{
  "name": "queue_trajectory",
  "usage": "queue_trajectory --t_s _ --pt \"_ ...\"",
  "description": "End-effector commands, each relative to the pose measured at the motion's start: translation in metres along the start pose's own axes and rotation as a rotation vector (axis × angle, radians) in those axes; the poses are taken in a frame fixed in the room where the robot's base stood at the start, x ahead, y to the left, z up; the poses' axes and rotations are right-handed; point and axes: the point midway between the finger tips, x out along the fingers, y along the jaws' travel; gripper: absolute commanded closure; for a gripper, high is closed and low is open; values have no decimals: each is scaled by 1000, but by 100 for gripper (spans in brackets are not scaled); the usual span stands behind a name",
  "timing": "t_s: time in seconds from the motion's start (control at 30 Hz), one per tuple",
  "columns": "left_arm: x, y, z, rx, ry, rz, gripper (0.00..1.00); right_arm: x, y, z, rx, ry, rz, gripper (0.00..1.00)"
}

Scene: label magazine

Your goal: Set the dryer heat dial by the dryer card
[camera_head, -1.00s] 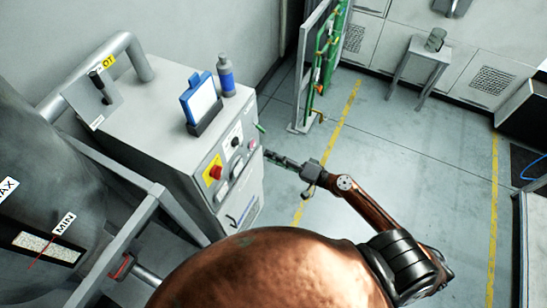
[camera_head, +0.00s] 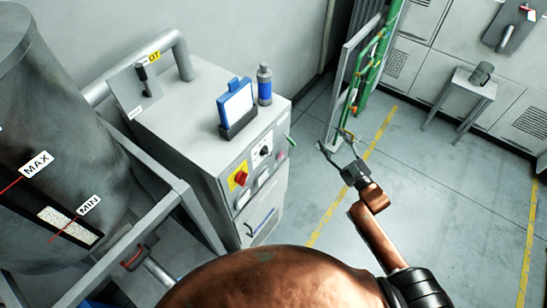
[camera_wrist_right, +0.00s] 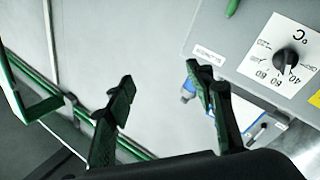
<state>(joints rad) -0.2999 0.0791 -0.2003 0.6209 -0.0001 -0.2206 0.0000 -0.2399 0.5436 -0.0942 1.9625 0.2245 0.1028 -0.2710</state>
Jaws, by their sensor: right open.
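The dryer heat dial (camera_head: 265,151) is a black knob on a white plate, on the front panel of a grey cabinet. In the right wrist view the dial (camera_wrist_right: 285,60) has °C and 40, 60 and 80 around it; its exact setting is hard to read. The dryer card (camera_head: 236,103) appears to be the white sheet on the blue clipboard standing on the cabinet top; its writing is not legible. My right gripper (camera_head: 335,141) is open and empty, apart from the panel and to its right. In the wrist view its fingers (camera_wrist_right: 160,76) stand spread, left of the dial.
A red knob on a yellow plate (camera_head: 240,178) sits beside the dial, and a green lever (camera_head: 291,141) is at the panel's right edge. A blue-grey bottle (camera_head: 264,85) stands by the clipboard. Green pipes on a frame (camera_head: 368,65) rise behind my gripper.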

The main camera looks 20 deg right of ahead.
Motion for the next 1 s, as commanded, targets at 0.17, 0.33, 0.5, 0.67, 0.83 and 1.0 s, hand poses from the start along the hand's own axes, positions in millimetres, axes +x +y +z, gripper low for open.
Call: queue_trajectory --t_s 0.17,0.33,0.5,0.67,0.83,1.0 --pt "6 0 1 0 0 0 100 4 -22 -32 -449 106 -27 51" --pt "10 0 1 0 0 0 100 6 -73 -55 -871 223 -103 51" --pt "13 0 2 0 0 0 100 2 -131 -57 -1205 329 -203 51" --pt "14 0 2 0 -1 0 100 -3 -164 -50 -1378 389 -270 51" --pt "12 0 2 0 -1 0 100 2 -175 -49 -1424 406 -289 51" --pt "4 0 1 0 -1 0 100 24 -185 -53 -1423 406 -289 51"
